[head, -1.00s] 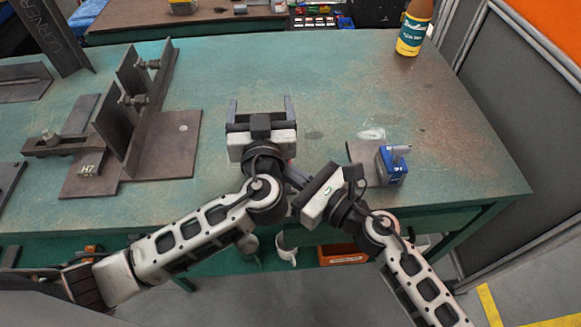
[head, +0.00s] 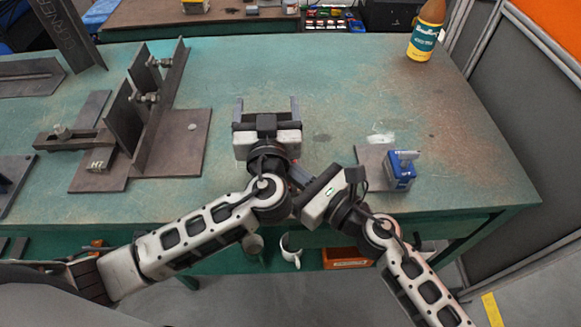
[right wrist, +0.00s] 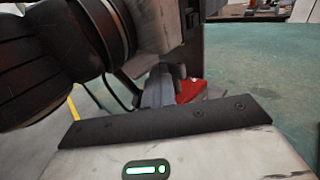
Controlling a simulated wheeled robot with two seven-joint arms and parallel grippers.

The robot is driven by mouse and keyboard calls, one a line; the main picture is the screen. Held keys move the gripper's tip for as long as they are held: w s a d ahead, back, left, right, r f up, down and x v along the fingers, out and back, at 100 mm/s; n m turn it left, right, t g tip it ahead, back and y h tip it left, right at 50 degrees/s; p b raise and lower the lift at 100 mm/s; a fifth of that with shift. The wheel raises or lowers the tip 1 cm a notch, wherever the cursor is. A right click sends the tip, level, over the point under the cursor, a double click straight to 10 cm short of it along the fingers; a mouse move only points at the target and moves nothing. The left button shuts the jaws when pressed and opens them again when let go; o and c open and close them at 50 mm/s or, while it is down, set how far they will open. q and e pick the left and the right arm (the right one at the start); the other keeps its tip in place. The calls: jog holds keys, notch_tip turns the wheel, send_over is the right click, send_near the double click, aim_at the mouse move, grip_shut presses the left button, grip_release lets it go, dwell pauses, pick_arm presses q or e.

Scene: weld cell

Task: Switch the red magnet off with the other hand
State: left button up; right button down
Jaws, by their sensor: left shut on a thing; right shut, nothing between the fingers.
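My left gripper (head: 267,108) is over the near part of the green table, its fingers pointing away from me. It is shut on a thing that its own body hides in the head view. In the right wrist view a red block, which looks like the red magnet (right wrist: 191,91), shows at the left gripper, partly hidden. My right gripper (head: 298,176) is shut and empty, angled up-left close beside the left wrist. Its fingers (right wrist: 163,88) show just in front of the red block; I cannot tell whether they touch it. The magnet's switch is not discernible.
A blue magnet (head: 400,178) sits on a small steel plate (head: 371,174) right of my grippers. A steel plate fixture (head: 175,150) with clamps stands left. A bottle (head: 425,38) is at the far right. The middle of the green table (head: 330,85) is clear.

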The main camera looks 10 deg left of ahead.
pick_arm(q)
jog(key=shift+s+d+h, duration=0.2)
jog(key=shift+d+h, duration=0.1)
jog(key=shift+d, duration=0.5)
pick_arm(e)
jog(key=shift+s+a, duration=0.4)
jog(key=shift+a, duration=0.1)
pick_arm(q)
jog(key=shift+a+f, duration=0.1)
pick_arm(e)
jog(key=shift+s+d+f, duration=0.15)
jog(key=shift+s+d, duration=0.1)
jog(key=shift+d, duration=0.2)
pick_arm(q)
jog(key=shift+w+a, duration=0.15)
jog(key=shift+a, duration=0.1)
pick_arm(e)
jog(key=w+v, duration=0.1)
jog(key=v, duration=0.6)
jog(key=shift+d, duration=0.45)
jog(key=shift+s, duration=0.1)
jog(key=v, duration=1.2)
